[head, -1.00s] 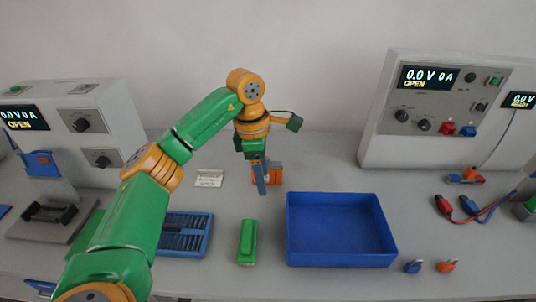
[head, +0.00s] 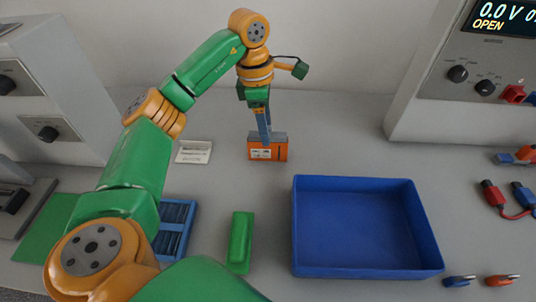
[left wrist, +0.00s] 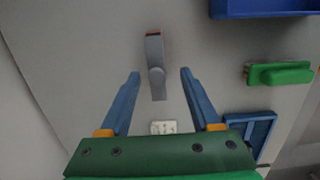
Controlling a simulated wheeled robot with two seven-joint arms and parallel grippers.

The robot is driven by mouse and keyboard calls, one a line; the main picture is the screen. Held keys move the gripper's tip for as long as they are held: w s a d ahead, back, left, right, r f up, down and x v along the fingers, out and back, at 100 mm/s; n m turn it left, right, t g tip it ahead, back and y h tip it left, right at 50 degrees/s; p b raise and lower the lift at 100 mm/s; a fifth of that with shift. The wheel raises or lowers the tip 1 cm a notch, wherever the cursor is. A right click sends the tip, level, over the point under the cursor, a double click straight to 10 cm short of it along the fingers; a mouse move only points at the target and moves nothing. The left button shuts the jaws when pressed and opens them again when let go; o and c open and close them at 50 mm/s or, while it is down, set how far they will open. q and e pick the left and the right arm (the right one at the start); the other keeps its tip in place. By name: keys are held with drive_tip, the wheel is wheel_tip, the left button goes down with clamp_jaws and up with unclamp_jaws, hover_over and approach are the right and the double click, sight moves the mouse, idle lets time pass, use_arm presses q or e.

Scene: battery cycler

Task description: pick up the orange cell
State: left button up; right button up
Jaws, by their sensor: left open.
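The orange cell (head: 267,152) stands on the grey bench, with a grey top and a pale label on its front. In the left wrist view its narrow grey top (left wrist: 155,55) shows from above, with a little orange at one end. My left gripper (head: 266,138) is open with blue fingers, just above the cell in the head view. In the left wrist view the cell lies in line with the gap between the open fingertips (left wrist: 160,72). The fingers appear empty. I cannot tell exactly how high they are above the cell. My right gripper is not in view.
A blue bin (head: 365,268) stands right of the cell. A green block (head: 240,242) and a blue slotted tray (head: 174,230) lie nearer the front. A white card (head: 193,152) is left of the cell. Cycler cabinets (head: 455,110) stand on both sides; plugs lie at right.

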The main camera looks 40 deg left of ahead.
sight(269, 149)
use_arm(q)
drive_tip(key=shift+f+b, duration=0.4)
drive_tip(key=shift+f, duration=0.4)
drive_tip(key=f, duration=0.2)
drive_tip(key=f+p, duration=0.1)
drive_tip(key=f, duration=0.1)
drive_tip(key=f+p, duration=0.1)
drive_tip(key=f, duration=0.1)
drive_tip(key=shift+w+d+f, duration=0.25)
drive_tip(key=shift+w+f, duration=0.1)
drive_tip(key=shift+f, duration=0.05)
drive_tip(key=shift+w+f, duration=0.1)
clamp_jaws()
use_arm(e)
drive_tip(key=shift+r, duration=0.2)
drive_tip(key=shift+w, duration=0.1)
